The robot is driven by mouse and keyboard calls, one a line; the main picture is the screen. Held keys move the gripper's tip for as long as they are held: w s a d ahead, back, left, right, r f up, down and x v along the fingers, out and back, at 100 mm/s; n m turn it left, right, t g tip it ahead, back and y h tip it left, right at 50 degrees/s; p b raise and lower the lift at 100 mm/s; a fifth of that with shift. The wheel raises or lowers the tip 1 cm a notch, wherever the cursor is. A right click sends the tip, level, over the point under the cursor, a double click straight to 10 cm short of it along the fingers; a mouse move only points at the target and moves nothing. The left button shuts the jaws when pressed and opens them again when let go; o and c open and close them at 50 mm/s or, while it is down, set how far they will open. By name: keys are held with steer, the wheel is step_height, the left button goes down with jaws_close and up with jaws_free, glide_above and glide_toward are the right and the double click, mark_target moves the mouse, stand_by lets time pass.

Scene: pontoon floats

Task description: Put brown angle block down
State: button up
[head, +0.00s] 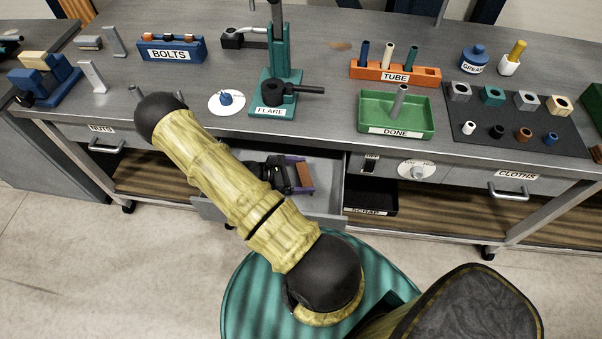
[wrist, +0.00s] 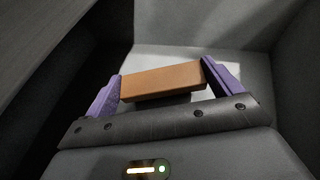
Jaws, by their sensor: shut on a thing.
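The brown angle block (wrist: 160,82) is between the two purple fingers of my gripper (wrist: 163,75) in the wrist view. The fingers are shut on its two ends, and its long side lies across the jaws, slightly tilted in the picture. In the head view, my gripper (head: 301,174) is low inside the open grey drawer (head: 328,203) under the bench, partly behind my arm. Grey drawer walls and a light floor surround the block in the wrist view. I cannot tell whether the block touches the drawer floor.
The bench top (head: 330,127) overhangs behind the drawer. A black scrap bin (head: 372,200) stands right of the drawer. Above are the teal flare tool (head: 273,90), the green done tray (head: 425,122) and the orange tube rack (head: 420,76). The drawer's right part looks empty.

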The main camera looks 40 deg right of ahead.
steer(key=shift+f, duration=0.15)
steer(key=o, duration=0.7)
steer(key=shift+r, duration=0.3)
steer(key=shift+w+a, duration=0.25)
steer(key=shift+a, duration=0.05)
steer(key=b+v, duration=0.2)
steer(key=v, duration=0.9)
steer(key=shift+r, duration=0.2)
steer(key=shift+a, duration=0.1)
